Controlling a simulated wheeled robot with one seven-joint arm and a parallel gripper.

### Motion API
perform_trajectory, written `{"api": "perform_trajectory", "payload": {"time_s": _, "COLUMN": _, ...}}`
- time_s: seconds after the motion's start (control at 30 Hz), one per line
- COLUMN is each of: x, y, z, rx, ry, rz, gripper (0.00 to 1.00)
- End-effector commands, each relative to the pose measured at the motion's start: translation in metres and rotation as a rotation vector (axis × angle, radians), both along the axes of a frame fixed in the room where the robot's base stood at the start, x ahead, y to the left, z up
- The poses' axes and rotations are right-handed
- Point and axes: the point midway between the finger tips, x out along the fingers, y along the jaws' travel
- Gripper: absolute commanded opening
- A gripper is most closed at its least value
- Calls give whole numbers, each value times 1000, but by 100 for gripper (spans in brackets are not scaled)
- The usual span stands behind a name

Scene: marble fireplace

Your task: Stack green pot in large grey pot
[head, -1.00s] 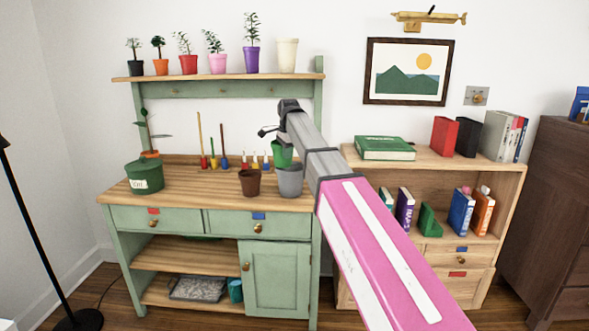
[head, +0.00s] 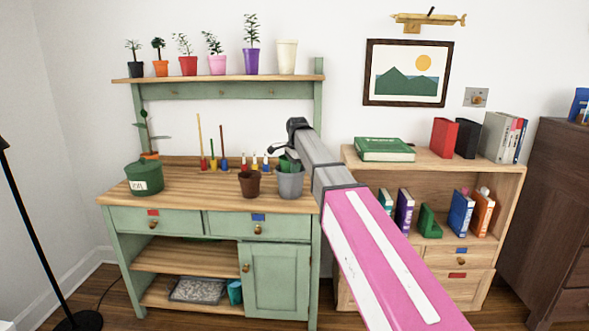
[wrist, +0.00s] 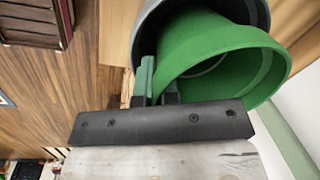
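The green pot (head: 284,162) shows only as a small part behind my arm in the head view, at the mouth of the large grey pot (head: 290,184). In the wrist view the green pot (wrist: 225,42) fills the upper right, with the grey pot's rim (wrist: 147,22) around its far part. The green pot seems partly inside the grey pot; its depth is hidden. My gripper (wrist: 156,93) appears shut on the green pot's near rim, one finger on each side of the wall. In the head view my arm hides the fingers.
A brown pot (head: 249,184) stands just left of the grey pot on the wooden bench top (head: 205,188). Small tools stand along the back. A shelf (head: 210,78) with potted plants is above. A bookcase (head: 440,160) is at the right.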

Motion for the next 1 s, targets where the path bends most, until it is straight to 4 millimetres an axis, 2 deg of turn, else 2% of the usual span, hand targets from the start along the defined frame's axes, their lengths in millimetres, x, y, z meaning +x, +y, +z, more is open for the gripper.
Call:
{"api": "perform_trajectory", "payload": {"time_s": 0.5, "x": 0, "y": 0, "z": -11, "rx": 0, "ry": 0, "rz": 0, "gripper": 0}}
{"api": "perform_trajectory", "payload": {"time_s": 0.53, "x": 0, "y": 0, "z": -11, "rx": 0, "ry": 0, "rz": 0, "gripper": 10}}
{"api": "perform_trajectory", "payload": {"time_s": 0.57, "x": 0, "y": 0, "z": -11, "rx": 0, "ry": 0, "rz": 0, "gripper": 14}}
{"api": "perform_trajectory", "payload": {"time_s": 0.87, "x": 0, "y": 0, "z": -10, "rx": 0, "ry": 0, "rz": 0, "gripper": 14}}
{"api": "perform_trajectory", "payload": {"time_s": 1.0, "x": 0, "y": 0, "z": -2, "rx": 0, "ry": -1, "rz": 0, "gripper": 14}}
